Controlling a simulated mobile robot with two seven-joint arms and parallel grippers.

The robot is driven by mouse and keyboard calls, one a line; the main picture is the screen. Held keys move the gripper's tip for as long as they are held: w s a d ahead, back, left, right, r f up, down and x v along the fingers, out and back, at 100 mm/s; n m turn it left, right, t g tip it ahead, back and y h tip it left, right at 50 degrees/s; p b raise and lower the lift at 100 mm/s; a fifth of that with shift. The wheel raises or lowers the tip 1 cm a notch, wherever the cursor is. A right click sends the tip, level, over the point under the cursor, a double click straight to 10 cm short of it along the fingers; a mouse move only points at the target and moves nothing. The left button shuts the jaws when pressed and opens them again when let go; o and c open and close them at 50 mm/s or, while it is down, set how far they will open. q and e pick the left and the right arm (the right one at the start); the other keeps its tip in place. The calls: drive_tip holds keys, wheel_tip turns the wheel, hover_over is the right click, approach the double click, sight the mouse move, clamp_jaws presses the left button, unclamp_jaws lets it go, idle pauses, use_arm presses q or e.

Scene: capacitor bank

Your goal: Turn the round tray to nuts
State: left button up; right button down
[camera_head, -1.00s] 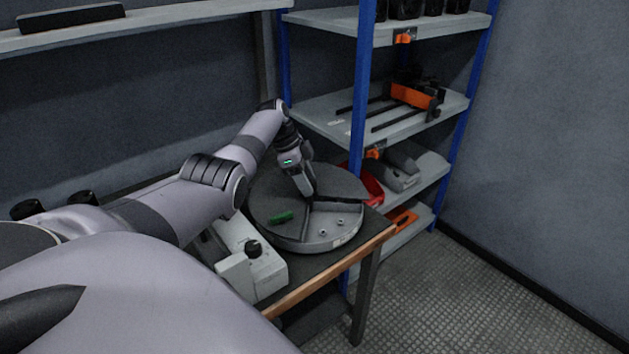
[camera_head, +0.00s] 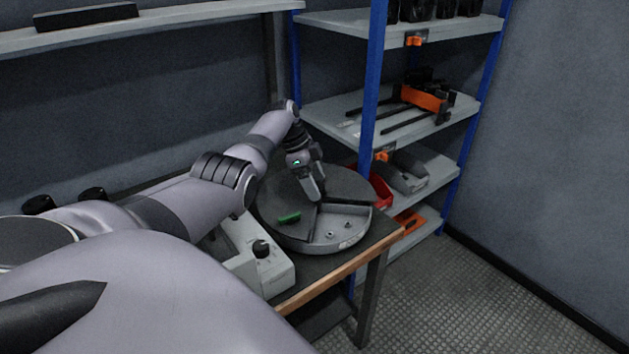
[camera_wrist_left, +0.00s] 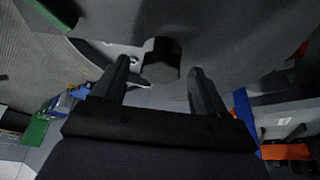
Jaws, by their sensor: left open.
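The round tray (camera_head: 345,180) is a grey disc on the corner of a dark-topped bench. Its open wedge faces front right and holds small metal nuts (camera_head: 334,234). A green piece (camera_head: 288,217) lies left of the wedge. My left gripper (camera_head: 318,195) points down over the tray's middle, with its fingers apart. In the left wrist view, a dark faceted knob (camera_wrist_left: 160,57) shows between the two spread fingers of the gripper (camera_wrist_left: 159,68). I cannot tell whether they touch it. The gripper hides part of the tray's centre. My right gripper is not in view.
A white-grey device with a black knob (camera_head: 261,249) stands close to the tray's left front. A blue-posted shelf rack (camera_head: 376,90) with bins stands behind and to the right. The bench's wooden front edge (camera_head: 340,276) runs below the tray. Floor at right is clear.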

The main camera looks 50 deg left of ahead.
sight(304, 195)
use_arm(q)
drive_tip(key=v, duration=0.7)
drive_tip(key=shift+p, duration=0.3)
drive_tip(key=shift+s, duration=0.15)
